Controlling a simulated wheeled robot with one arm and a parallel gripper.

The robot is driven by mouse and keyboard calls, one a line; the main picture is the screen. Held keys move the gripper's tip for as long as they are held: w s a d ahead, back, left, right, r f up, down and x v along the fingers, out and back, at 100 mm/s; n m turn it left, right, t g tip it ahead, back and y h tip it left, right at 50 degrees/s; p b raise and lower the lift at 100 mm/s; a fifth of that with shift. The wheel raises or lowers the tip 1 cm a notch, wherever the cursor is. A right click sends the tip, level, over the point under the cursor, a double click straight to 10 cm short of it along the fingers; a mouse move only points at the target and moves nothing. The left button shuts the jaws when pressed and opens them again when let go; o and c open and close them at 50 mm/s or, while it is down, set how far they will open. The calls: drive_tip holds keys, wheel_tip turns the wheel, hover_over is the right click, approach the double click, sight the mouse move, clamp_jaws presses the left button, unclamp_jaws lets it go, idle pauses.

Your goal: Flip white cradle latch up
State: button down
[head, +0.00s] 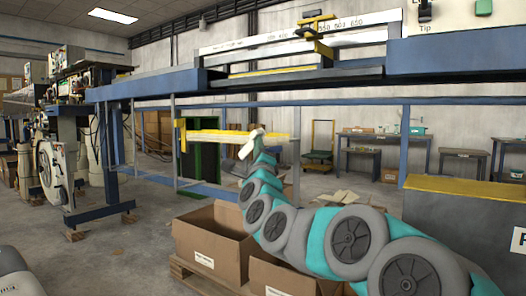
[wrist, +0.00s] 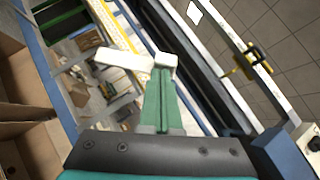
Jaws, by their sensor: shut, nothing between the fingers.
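A white block-like piece (wrist: 123,58), which looks like the cradle latch, sticks out to the left just beside my fingertips in the wrist view. In the head view a white piece (head: 247,148) hangs tilted at the end of my arm, by the yellow-and-white bar (head: 222,136). My gripper (wrist: 164,64) has its green fingers together with pale tips and holds nothing. The tips are close against the white piece's right end; whether they touch it I cannot tell. In the head view my gripper (head: 258,134) is small, at the bar's right part.
A long blue machine beam (head: 150,84) runs above the bar. A yellow clamp (head: 316,28) sits on the white ruler rail (head: 285,36). Open cardboard boxes (head: 212,238) stand on a pallet below my arm. Workbenches (head: 362,148) stand at the back.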

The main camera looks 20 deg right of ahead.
drive_tip(key=w+a+r+n+g+y+p, duration=0.3)
drive_tip(key=w+r+n+p, duration=0.1)
drive_tip(key=p, duration=1)
drive_tip(key=shift+a+r+n+g+p, duration=0.2)
drive_tip(key=shift+r+n+g+p, duration=0.2)
drive_tip(key=shift+r+n, duration=0.55)
drive_tip(key=shift+w+f, duration=0.1)
drive_tip(key=shift+w, duration=0.1)
drive_tip(key=s+d+b, duration=0.1)
drive_tip(key=s, duration=1.2)
